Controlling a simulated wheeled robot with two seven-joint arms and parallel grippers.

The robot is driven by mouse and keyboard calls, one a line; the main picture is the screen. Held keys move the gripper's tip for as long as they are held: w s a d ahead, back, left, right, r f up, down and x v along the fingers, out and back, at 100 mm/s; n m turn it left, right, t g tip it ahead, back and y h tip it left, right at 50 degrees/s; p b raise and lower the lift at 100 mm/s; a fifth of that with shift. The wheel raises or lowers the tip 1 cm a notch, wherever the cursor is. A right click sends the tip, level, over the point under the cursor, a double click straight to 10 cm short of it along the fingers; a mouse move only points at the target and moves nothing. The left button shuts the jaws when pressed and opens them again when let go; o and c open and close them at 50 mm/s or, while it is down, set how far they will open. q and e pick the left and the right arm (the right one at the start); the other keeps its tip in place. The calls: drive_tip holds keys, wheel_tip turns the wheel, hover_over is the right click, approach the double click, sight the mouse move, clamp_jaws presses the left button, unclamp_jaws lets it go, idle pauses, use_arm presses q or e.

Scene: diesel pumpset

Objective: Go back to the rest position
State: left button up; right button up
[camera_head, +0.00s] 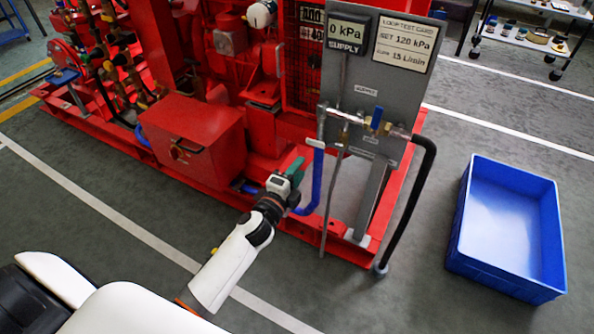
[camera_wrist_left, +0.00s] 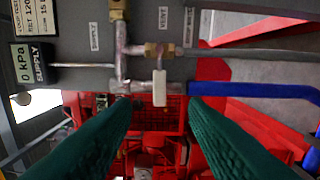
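My left gripper (camera_head: 296,168) has green fingers and is in front of the red pumpset (camera_head: 200,125), low and left of the grey test panel (camera_head: 400,85). In the left wrist view its two fingers (camera_wrist_left: 160,105) are spread wide with nothing between them, so it is open and empty. The panel's pipework with a pale valve handle (camera_wrist_left: 159,88) shows beyond the fingertips, apart from them. In the head view a blue valve lever (camera_head: 376,118) stands upright on the panel's pipe. My right gripper is out of both views.
The panel has a supply display (camera_head: 346,34) reading 0 kPa and a test card (camera_head: 404,42). A blue hose (camera_head: 313,185) hangs close to my left gripper, and a black hose (camera_head: 416,195) runs to the floor. An empty blue crate (camera_head: 505,275) stands right on open floor.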

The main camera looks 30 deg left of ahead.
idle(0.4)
